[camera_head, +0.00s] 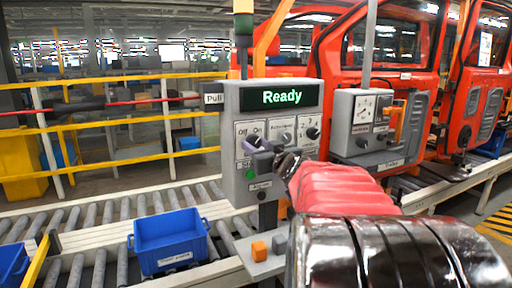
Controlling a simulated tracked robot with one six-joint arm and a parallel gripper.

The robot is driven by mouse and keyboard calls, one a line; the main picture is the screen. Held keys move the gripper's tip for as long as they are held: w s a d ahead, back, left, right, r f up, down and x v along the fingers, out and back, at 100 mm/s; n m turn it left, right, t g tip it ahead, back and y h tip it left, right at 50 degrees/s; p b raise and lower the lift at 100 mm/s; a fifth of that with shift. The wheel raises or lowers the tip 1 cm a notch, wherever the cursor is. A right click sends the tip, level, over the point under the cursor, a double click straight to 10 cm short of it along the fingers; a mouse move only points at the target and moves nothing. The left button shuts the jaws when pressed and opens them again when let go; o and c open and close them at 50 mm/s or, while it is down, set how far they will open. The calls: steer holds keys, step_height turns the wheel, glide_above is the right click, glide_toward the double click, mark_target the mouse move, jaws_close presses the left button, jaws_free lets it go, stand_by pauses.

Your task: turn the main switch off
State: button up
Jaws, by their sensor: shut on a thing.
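The main switch (247,146) is the left knob on the grey control panel (230,163), under a label reading "Off" and "On". My gripper (262,154) is at the panel front, coming in from the right, its dark fingers shut on the main switch. The fingers cover much of the switch, so I cannot tell exactly where its handle points. The panel's display (282,96) reads "Ready" in green letters.
Two more knobs (313,133) sit right of the switch, and a green button (250,173) below it. A second grey box (345,120) stands to the right. A blue bin (170,240) sits on the roller conveyor.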

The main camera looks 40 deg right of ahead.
steer(key=n, duration=0.4)
steer(key=shift+r+n, duration=0.1)
steer(key=shift+n, duration=0.2)
steer(key=n, duration=0.4)
steer(key=shift+n, duration=0.3)
steer(key=n, duration=0.4)
steer(key=shift+n, duration=2.2)
steer(key=shift+w+a, duration=0.1)
steer(key=o, duration=1.1)
steer(key=shift+c, duration=0.2)
steer(key=shift+s, duration=0.2)
